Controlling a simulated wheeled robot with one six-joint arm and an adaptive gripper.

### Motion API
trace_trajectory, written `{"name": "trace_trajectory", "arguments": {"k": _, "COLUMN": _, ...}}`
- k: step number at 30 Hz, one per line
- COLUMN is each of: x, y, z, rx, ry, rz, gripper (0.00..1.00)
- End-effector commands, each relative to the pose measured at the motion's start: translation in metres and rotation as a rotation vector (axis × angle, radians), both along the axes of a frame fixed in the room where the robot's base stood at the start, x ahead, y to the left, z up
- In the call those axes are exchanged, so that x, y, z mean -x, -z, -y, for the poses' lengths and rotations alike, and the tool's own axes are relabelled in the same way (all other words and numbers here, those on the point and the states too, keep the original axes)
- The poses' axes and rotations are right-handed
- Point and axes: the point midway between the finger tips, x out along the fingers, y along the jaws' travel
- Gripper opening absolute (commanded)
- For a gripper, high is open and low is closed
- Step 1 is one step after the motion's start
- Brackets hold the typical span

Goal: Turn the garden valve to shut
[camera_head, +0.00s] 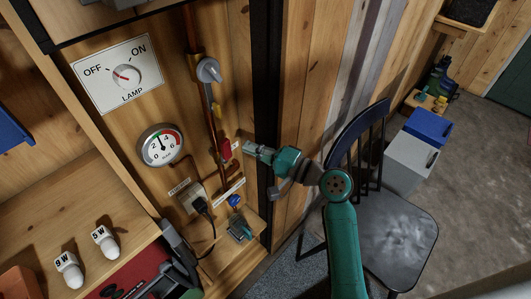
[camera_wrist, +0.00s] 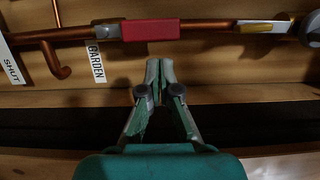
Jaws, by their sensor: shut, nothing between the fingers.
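The garden valve's red lever (camera_head: 225,149) is on the copper pipe on the pine wall. In the wrist view the red lever (camera_wrist: 150,30) lies along the pipe, with a GARDEN label (camera_wrist: 96,62) just below its left end. A SHUT label (camera_wrist: 12,62) is at the left edge. My gripper (camera_head: 249,147) is just right of the lever in the head view. In the wrist view my gripper (camera_wrist: 160,63) has its fingers together and empty, tips just below the lever's middle. I cannot tell whether they touch it.
A yellow lever (camera_head: 216,110) and a grey round handle (camera_head: 209,70) are farther up the pipe. A gauge (camera_head: 161,145), lamp switch (camera_head: 125,75) and plugged socket (camera_head: 193,198) are to the left. A dark post (camera_head: 267,60) and a chair (camera_head: 395,235) are to the right.

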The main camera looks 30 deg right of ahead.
Motion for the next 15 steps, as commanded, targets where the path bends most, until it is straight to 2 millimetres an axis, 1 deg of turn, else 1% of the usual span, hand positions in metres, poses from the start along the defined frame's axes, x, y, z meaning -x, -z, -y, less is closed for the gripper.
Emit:
{"name": "trace_trajectory", "arguments": {"k": 1, "x": -0.007, "y": -0.001, "z": -0.006, "rx": 0.002, "ry": -0.003, "rz": 0.001, "gripper": 0.00}}
{"name": "trace_trajectory", "arguments": {"k": 6, "x": -0.024, "y": 0.000, "z": -0.015, "rx": 0.002, "ry": -0.002, "rz": 0.001, "gripper": 0.00}}
{"name": "trace_trajectory", "arguments": {"k": 10, "x": -0.029, "y": 0.000, "z": -0.019, "rx": 0.001, "ry": 0.000, "rz": 0.001, "gripper": 0.00}}
{"name": "trace_trajectory", "arguments": {"k": 15, "x": -0.031, "y": 0.000, "z": -0.020, "rx": 0.001, "ry": 0.001, "rz": 0.001, "gripper": 0.00}}
